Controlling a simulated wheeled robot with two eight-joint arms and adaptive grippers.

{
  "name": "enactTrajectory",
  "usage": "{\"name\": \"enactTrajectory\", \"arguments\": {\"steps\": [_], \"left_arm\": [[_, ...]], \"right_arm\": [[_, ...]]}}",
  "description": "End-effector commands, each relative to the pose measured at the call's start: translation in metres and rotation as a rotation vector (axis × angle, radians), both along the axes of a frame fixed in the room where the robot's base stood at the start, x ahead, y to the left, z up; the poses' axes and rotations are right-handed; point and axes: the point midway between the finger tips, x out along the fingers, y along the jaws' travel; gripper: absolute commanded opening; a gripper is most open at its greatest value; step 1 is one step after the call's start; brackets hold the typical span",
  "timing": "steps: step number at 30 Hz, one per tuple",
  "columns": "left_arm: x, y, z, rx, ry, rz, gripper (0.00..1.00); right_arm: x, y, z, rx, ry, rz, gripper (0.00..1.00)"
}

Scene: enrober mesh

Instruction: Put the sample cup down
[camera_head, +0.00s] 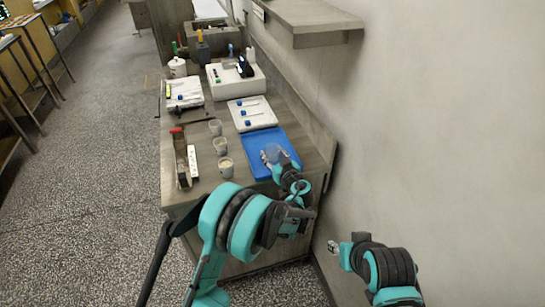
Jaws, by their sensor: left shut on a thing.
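My left gripper (275,157) reaches over the blue tray (255,172) on the bench. It is shut on a clear sample cup (272,151), which shows as a pale, see-through shape at the fingertips. The fingers partly hide the cup. I cannot tell whether its base touches the tray.
Several pale cups, such as the nearest one (226,168), stand in a row left of the tray. A white board with blue-tipped tools (262,118) lies behind it. A white device (228,83) stands farther back. The wall bounds the bench's right side.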

Motion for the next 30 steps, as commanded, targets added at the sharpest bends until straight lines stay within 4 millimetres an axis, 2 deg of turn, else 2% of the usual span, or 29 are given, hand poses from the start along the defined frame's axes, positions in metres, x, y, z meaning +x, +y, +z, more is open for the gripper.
{"name": "enactTrajectory", "arguments": {"steps": [7,8,9,10,21,26,30], "left_arm": [[0.0,0.0,-0.002,0.0,0.0,0.0,0.16],[0.0,0.0,-0.002,0.0,0.0,0.0,0.51],[0.0,0.0,-0.001,0.0,0.0,0.0,0.61],[0.0,0.0,-0.001,0.0,0.0,0.0,0.66],[0.0,0.0,0.003,0.0,0.0,0.0,0.66],[-0.023,-0.01,0.007,0.0,0.0,-0.004,0.66],[-0.052,-0.022,0.013,-0.001,0.001,-0.003,0.66]], "right_arm": [[0.0,0.0,-0.002,0.0,0.0,0.0,0.4],[0.0,0.0,-0.002,0.0,0.0,0.0,0.4],[0.0,0.0,-0.001,0.0,0.0,0.0,0.4],[0.0,0.0,-0.001,0.0,0.0,0.0,0.4],[0.0,0.0,0.003,0.0,0.0,0.0,0.4],[0.0,0.0,0.001,0.0,0.0,0.0,0.4],[0.0,0.0,0.0,0.0,0.0,0.0,0.4]]}}
